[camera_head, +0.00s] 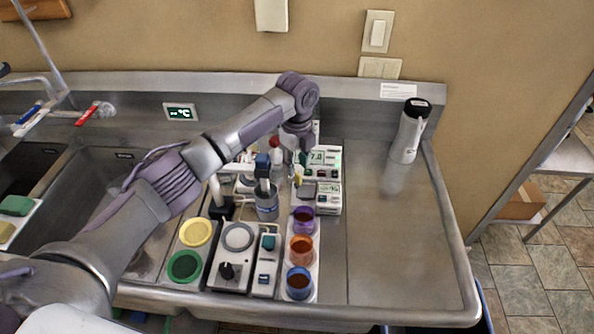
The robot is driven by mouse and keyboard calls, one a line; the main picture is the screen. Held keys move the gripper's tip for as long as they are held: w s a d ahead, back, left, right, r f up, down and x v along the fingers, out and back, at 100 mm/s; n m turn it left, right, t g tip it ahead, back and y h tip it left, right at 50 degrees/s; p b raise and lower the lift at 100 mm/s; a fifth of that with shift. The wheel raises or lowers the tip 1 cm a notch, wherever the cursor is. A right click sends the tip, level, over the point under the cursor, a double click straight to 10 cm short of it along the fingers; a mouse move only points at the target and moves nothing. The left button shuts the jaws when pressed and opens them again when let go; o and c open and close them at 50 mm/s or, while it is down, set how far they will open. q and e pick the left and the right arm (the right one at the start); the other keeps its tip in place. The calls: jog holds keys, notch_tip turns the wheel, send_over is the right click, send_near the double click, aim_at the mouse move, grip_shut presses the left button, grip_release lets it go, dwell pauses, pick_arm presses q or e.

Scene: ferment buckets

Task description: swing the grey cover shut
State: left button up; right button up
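My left arm reaches in from the lower left across the counter. Its gripper (297,150) points down beside the white meter (325,158) that reads 7.0. The fingers are small and partly lost among the things behind them, so I cannot tell whether they are open or shut. A small grey flap (307,191) shows at the left side of the lower white box with a display (329,198). It looks like the grey cover, but its hinge and angle are too small to make out. My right gripper is not in view.
Purple (303,220), orange (301,249) and blue (299,283) cups stand in a row in front of the boxes. A stirrer (236,258) and yellow (195,233) and green (184,266) rings are to their left. A bottle (409,131) stands back right; the right counter is clear.

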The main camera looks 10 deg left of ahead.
aim_at(297, 173)
pick_arm(q)
notch_tip(297, 173, up, 9)
jog(key=shift+f, duration=0.2)
dwell(0.4)
